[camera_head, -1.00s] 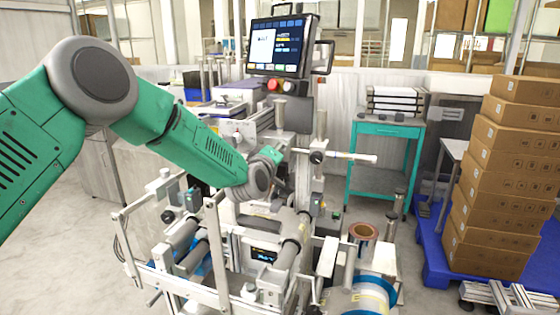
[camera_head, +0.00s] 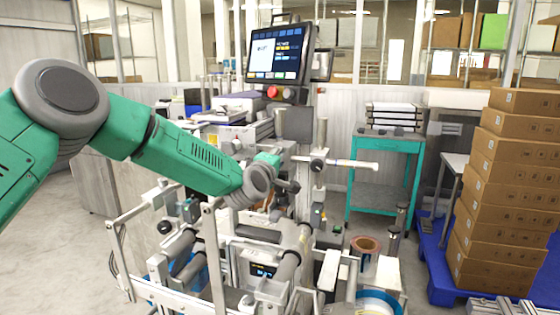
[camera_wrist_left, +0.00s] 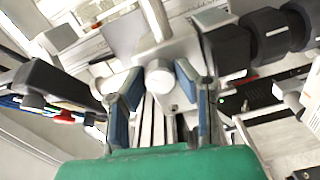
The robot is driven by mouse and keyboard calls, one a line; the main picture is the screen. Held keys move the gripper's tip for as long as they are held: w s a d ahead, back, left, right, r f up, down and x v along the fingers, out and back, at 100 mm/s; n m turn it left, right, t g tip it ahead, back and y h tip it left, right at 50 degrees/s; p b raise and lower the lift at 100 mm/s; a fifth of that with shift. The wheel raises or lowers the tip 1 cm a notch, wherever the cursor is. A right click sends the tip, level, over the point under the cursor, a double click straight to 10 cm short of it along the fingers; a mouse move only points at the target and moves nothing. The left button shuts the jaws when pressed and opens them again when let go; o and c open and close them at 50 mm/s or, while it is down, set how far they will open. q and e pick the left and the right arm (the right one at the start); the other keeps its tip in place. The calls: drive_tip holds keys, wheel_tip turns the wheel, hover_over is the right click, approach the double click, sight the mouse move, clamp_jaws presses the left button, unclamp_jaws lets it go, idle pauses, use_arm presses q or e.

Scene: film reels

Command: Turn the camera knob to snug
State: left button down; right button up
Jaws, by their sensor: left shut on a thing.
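My left gripper (camera_head: 284,190) reaches in from the left to the middle of the machine, and its fingers are small in the head view. The knob sits at the end of a light metal rod or bracket. In the head view, the knob is too small and hidden to make out at the gripper. My right gripper is in neither view.
The machine carries a screen (camera_head: 279,52), a red button (camera_head: 272,92) and several rollers and bars around my arm. A teal cart (camera_head: 383,144) stands behind on the right. Stacked cardboard boxes (camera_head: 510,190) rest on a blue pallet at the far right.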

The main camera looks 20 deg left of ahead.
use_arm(q)
drive_tip(key=shift+a+f, duration=0.1)
drive_tip(key=shift+f, duration=0.15)
drive_tip(key=c, duration=1.3)
unclamp_jaws()
drive_tip(key=shift+o, duration=0.2)
drive_tip(key=shift+r, duration=0.1)
drive_tip(key=s, duration=1.2)
drive_tip(key=shift+a, duration=0.3)
